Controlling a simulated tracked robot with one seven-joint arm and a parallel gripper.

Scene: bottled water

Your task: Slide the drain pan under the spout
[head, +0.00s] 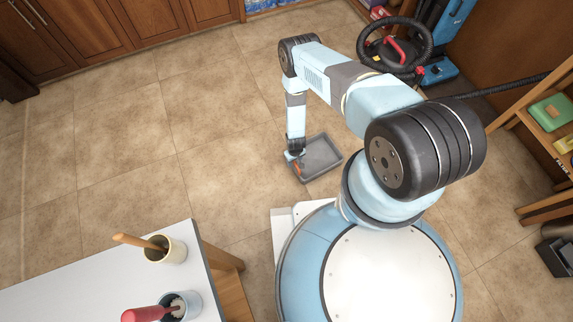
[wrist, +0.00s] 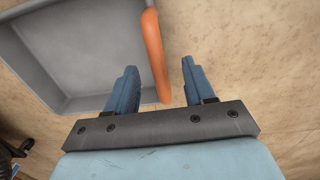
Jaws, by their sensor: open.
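The drain pan (head: 322,156) is a shallow grey rectangular tray on the tiled floor, just beyond my base in the head view. It fills the upper left of the wrist view (wrist: 85,55). An orange handle (wrist: 153,50) runs along its near right side. My gripper (head: 294,160) points down at the pan's left edge. In the wrist view my gripper (wrist: 158,66) is open, with the handle showing between its two blue fingers, closer to the left one. I cannot tell whether a finger touches the handle. I can make out no spout in either view.
A white table (head: 100,285) with two cups (head: 166,250) stands at lower left. Wooden cabinets (head: 90,30) line the back. A vacuum-like machine with a black hose (head: 395,45) is at upper right, and a shelf (head: 550,120) at right. The floor left of the pan is clear.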

